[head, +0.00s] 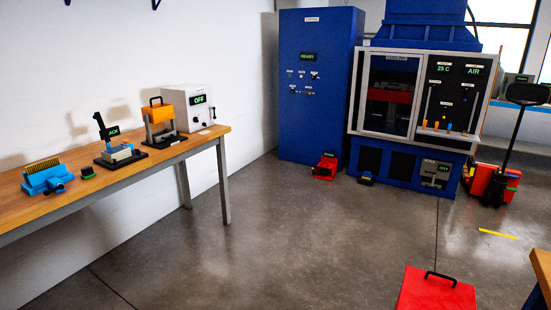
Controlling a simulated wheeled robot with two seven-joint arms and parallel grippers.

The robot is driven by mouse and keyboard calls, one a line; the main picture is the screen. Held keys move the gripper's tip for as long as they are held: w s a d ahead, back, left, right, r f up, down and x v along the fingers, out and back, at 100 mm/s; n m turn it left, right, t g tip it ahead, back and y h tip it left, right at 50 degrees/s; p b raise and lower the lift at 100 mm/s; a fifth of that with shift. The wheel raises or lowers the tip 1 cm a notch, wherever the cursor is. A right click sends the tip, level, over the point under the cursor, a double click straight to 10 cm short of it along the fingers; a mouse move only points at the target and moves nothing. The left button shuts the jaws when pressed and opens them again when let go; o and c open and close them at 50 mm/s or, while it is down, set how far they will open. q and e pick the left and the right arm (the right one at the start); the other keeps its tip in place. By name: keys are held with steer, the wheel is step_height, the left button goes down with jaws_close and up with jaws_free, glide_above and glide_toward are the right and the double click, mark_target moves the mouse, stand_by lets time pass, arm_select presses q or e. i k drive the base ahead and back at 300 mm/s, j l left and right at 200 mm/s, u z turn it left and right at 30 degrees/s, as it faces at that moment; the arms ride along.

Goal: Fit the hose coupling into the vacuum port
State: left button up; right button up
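Neither of my grippers is in view. I cannot pick out the hose coupling or the vacuum port for certain at this distance. A large blue machine (397,157) with a grey-framed window stands at the back right. Low on its front is a small grey panel (428,180) with a green-lit display and dark fittings too small to make out. A small dark item with blue and yellow parts (366,179) lies on the floor by the machine's base.
A wooden bench (60,207) along the left wall carries several devices. A blue cabinet (310,120) reads READY. A red item (325,168) sits before it. A red box (425,292) stands in the foreground. A red cart (484,180) is far right. The middle floor is clear.

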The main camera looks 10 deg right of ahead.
mark_target(449, 92)
steer(key=i+z, duration=0.1)
steer(key=i, duration=0.4)
steer(key=i+j+z, duration=0.1)
steer(key=i, duration=0.4)
steer(key=i+j+z, duration=0.15)
steer(key=i, duration=0.3)
steer(key=i+j+z, duration=0.1)
steer(key=i, duration=0.4)
steer(key=i+j+z, duration=0.1)
steer(key=i, duration=0.35)
steer(key=i+l+z, duration=0.2)
steer(key=i+z, duration=0.2)
steer(key=i, duration=0.3)
steer(key=i+z, duration=0.35)
steer(key=i, duration=0.4)
steer(key=i+j+z, duration=0.4)
steer(key=i, duration=0.3)
steer(key=i+l, duration=1.05)
steer(key=i, duration=0.15)
steer(key=l+z, duration=0.05)
